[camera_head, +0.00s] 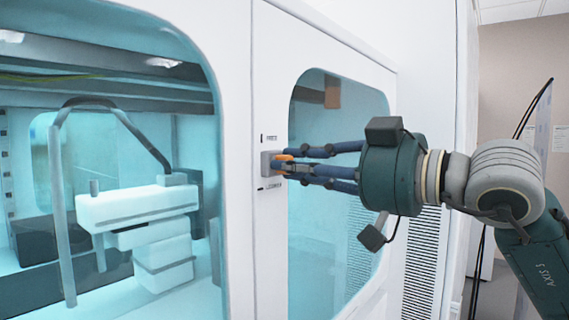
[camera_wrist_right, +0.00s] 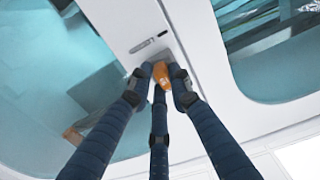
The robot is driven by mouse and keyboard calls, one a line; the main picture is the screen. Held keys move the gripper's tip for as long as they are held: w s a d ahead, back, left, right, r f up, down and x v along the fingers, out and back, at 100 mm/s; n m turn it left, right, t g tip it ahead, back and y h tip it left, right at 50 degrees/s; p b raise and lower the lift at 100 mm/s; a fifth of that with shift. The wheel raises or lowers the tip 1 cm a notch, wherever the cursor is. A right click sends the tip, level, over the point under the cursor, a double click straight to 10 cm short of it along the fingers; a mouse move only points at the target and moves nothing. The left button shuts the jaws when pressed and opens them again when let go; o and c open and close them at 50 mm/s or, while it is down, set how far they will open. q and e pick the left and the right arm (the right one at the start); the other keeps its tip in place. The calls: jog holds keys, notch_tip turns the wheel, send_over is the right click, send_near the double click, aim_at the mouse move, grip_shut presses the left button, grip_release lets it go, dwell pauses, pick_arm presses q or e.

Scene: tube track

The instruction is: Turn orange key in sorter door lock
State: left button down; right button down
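The orange key (camera_head: 284,157) sits at a grey square lock (camera_head: 267,164) on the white post between the two sorter windows. My right gripper (camera_head: 283,166) comes in from the right with its blue fingers closed around the key at the lock. In the right wrist view the key (camera_wrist_right: 160,74) shows between the fingertips of the right gripper (camera_wrist_right: 161,82), two fingers on its sides and one below it. The lock (camera_wrist_right: 162,57) is partly hidden behind the key and fingers there. My left gripper is in neither view.
The white sorter front (camera_head: 238,60) has a large window at left and a smaller door window (camera_head: 330,240) at right. Behind the left glass stands white equipment (camera_head: 137,205). Small dark labels lie above and below the lock. A beige wall (camera_head: 515,85) is at far right.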

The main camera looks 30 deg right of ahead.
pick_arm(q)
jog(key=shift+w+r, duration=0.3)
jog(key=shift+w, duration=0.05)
pick_arm(e)
jog(key=n, duration=0.3)
jog(key=shift+a+f, duration=0.1)
jog(key=shift+a, duration=0.1)
pick_arm(q)
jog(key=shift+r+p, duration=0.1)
jog(key=shift+p, duration=0.25)
pick_arm(e)
jog(key=shift+n, duration=0.3)
pick_arm(q)
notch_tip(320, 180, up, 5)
jog(key=p, duration=0.4)
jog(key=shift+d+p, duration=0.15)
jog(key=shift+p, duration=0.25)
pick_arm(e)
jog(key=n, duration=0.2)
jog(key=shift+n, duration=0.4)
